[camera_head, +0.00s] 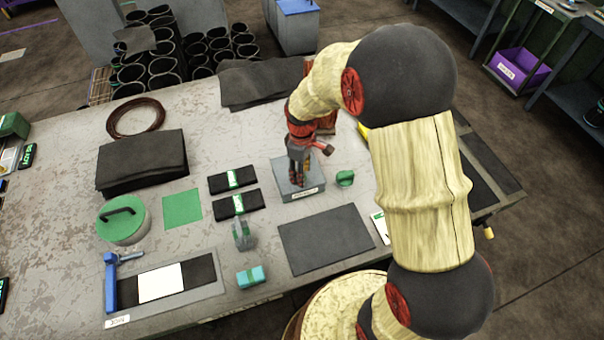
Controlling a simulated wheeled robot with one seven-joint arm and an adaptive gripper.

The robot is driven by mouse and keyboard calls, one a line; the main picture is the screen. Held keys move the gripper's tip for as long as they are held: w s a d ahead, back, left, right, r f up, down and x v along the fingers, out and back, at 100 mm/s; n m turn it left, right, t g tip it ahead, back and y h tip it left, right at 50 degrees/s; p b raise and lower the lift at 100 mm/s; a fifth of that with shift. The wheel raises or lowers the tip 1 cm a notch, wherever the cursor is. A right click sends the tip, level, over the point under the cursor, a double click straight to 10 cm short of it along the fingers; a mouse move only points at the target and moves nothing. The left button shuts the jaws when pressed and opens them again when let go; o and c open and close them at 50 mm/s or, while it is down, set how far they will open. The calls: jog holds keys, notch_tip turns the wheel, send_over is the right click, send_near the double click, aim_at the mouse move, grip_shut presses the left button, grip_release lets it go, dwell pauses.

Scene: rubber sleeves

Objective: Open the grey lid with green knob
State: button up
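A small grey box (301,193) with a flat top and a white label on its front stands on the table, right of centre. My gripper (297,181) points down over the box top, its red and grey fingers at or just above it. The fingers hide part of the top, and I see no green knob there. Whether the fingers are open or hold something is too small to tell. A small green piece (345,178) lies just right of the box; I cannot tell whether it is a knob.
A green round-topped container (123,221) with a black handle stands at left. Black strips (238,205) with green bands lie left of the box, a dark mat (325,239) in front. Dark sheets (142,161) lie at the back left. My arm covers the table's right side.

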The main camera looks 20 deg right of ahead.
jog(key=shift+f, duration=0.3)
jog(key=shift+c, duration=0.4)
grip_shut()
dwell(0.5)
